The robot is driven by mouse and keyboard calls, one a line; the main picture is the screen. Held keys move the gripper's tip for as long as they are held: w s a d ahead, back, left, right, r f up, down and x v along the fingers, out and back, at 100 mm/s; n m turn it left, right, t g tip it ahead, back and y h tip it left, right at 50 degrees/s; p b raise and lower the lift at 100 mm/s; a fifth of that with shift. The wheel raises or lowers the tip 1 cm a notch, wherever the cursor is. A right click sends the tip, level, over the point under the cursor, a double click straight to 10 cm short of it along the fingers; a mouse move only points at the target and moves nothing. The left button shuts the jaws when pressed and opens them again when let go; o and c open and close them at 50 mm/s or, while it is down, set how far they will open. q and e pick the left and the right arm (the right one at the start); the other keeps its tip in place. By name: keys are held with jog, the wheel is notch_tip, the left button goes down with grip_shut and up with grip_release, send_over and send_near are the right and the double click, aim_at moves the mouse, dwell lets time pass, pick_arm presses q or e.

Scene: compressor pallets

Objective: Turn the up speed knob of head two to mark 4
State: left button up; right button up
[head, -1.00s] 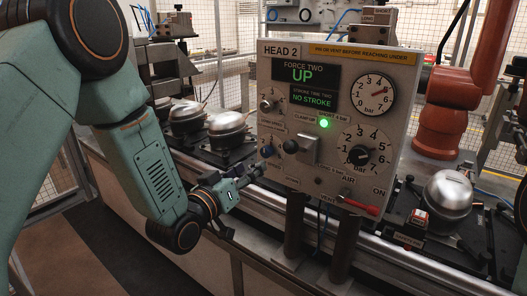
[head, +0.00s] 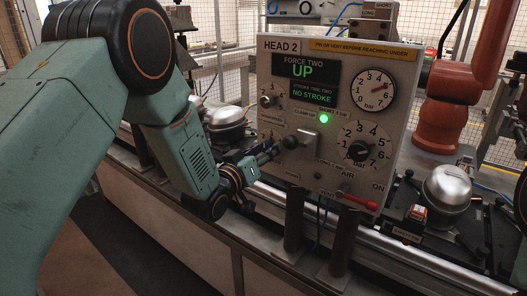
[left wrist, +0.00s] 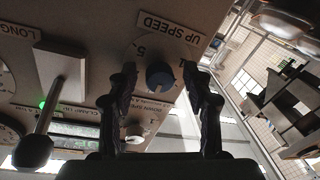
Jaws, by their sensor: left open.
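The blue up speed knob (left wrist: 160,75) shows in the left wrist view on a round dial under the "UP SPEED" label. A "5" shows to its left and a "1" to its right. Its pointer setting is too dark to read. My left gripper (left wrist: 158,78) is open, with one finger on each side of the knob; I cannot tell whether either touches it. In the head view, the left gripper (head: 272,154) is at the lower left of the HEAD 2 panel (head: 343,112) and hides the knob. The right gripper is not in view.
A lever with a black ball (head: 290,142) sticks out close to the gripper's right. A larger black pressure knob (head: 358,151) and a red-handled air valve (head: 360,202) are farther right. Metal compressor shells (head: 227,117) stand behind my left arm.

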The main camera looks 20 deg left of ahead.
pick_arm(q)
jog(key=shift+c, duration=0.3)
grip_shut()
dwell(0.3)
jog(key=m+b, duration=0.3)
jog(key=m, duration=0.3)
jog(key=shift+a+f+t, duration=0.1)
jog(key=shift+t, duration=0.2)
jog(key=m+h+b, duration=0.1)
jog(key=m+b, duration=0.2)
jog(key=m, duration=0.3)
jog(key=shift+w+a, duration=0.1)
dwell(0.3)
